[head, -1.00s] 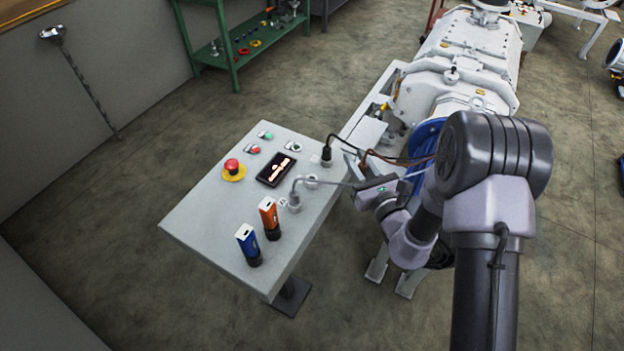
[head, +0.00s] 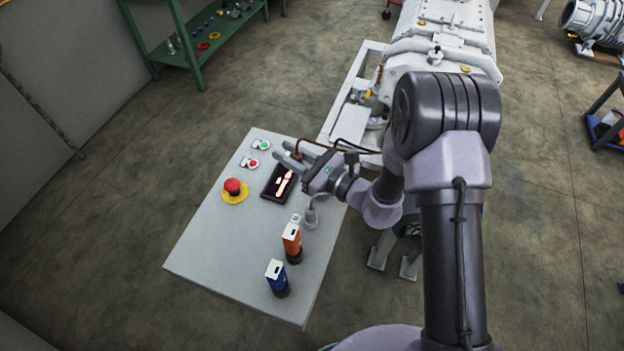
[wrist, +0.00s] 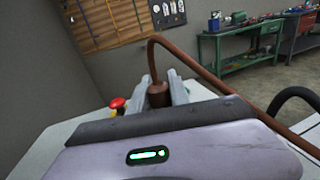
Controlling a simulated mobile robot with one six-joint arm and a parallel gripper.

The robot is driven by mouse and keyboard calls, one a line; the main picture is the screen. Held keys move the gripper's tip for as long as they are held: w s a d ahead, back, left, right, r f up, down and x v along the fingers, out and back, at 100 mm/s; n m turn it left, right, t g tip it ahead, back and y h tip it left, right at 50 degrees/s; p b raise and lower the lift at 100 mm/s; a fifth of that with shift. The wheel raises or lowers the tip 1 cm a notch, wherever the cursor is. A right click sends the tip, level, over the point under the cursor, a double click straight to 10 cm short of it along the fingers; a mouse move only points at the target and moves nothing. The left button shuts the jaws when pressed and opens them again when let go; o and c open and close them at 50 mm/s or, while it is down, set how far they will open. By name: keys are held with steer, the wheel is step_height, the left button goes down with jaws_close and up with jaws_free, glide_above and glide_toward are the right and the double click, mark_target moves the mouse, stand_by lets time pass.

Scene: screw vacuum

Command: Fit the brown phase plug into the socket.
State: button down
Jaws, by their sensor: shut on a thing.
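My gripper (head: 288,156) is over the far right part of the grey panel (head: 210,255), near the dark screen. In the wrist view, its two grey fingers are shut on the brown phase plug (wrist: 158,96), which is between them. A brown cable (wrist: 205,70) arches up from the plug and runs down to the right. In the head view, the brown cable (head: 318,144) leads right from the fingers. The open socket is not clearly visible; my gripper and arm cover that part of the panel. I cannot tell whether the plug touches the panel.
A grey plug (head: 310,216) stands in the panel below my gripper. A red emergency button (head: 233,187) and dark screen (head: 279,182) lie left. A black cable (wrist: 295,95) passes right.

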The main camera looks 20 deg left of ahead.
steer(key=v, duration=0.2)
steer(key=b+v, duration=0.1)
steer(key=v, duration=0.3)
steer(key=shift+w+d+f, duration=0.15)
steer(key=shift+d+f, duration=0.25)
steer(key=shift+d, duration=0.1)
step_height(320, 180, down, 4)
steer(key=shift+r+b, duration=0.1)
steer(key=shift+b, duration=1.05)
steer(key=shift+r, duration=0.15)
steer(key=c, duration=1.2)
jaws_free()
